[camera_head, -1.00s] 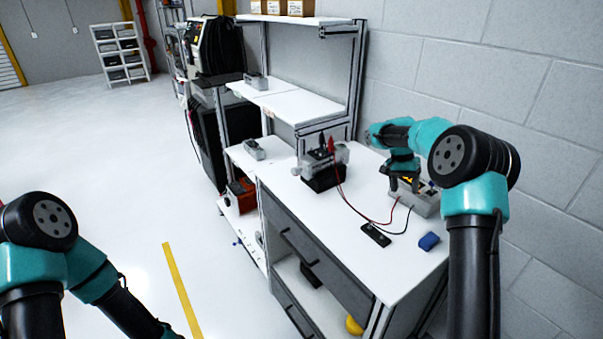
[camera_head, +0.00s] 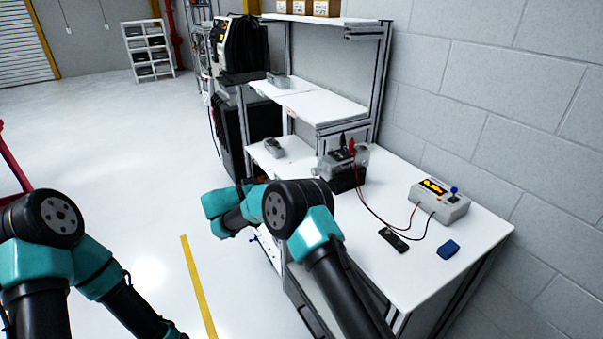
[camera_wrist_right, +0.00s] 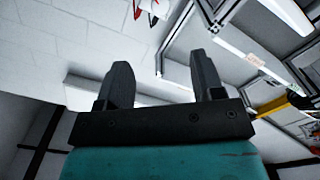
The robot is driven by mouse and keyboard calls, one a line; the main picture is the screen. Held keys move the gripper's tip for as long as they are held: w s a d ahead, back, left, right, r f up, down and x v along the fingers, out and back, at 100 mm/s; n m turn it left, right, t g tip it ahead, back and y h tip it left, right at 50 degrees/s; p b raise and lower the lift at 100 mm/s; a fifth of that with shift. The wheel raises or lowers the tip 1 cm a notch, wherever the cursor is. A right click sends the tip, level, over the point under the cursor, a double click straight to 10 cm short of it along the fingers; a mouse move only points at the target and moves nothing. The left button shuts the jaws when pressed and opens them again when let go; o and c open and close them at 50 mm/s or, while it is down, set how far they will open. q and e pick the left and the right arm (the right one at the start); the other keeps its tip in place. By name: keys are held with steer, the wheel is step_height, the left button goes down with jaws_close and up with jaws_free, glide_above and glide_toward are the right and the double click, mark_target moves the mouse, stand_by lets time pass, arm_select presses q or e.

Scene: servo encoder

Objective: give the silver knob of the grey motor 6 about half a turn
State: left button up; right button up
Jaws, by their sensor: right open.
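A grey motor-like unit (camera_head: 354,160) sits on a black base on the bench, with red and black leads plugged into its top. Similar grey units rest on the middle shelf (camera_head: 278,80) and the lower side shelf (camera_head: 273,147). My right gripper (camera_wrist_right: 160,78) is open and empty in the right wrist view. In the head view my right arm reaches left across the bench's front side, its gripper not discernible there. My left arm is at the lower left, its gripper outside the picture.
A grey meter box (camera_head: 440,203) with a yellow display and blue knob stands on the bench (camera_head: 400,285), wired to the unit. A black device (camera_head: 394,240) and a blue block (camera_head: 449,249) lie in front. Open floor lies left.

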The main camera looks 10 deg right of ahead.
mark_target(312, 173)
steer(key=shift+a, duration=0.1)
stand_by(0.3)
steer(key=x, duration=1.7)
steer(key=shift+w+d+f, duration=0.1)
steer(key=shift+w+d, duration=0.05)
steer(key=shift+d, duration=0.05)
steer(key=shift+c, duration=0.3)
steer(key=c, duration=0.9)
steer(key=shift+o, duration=0.2)
steer(key=shift+n, duration=0.4)
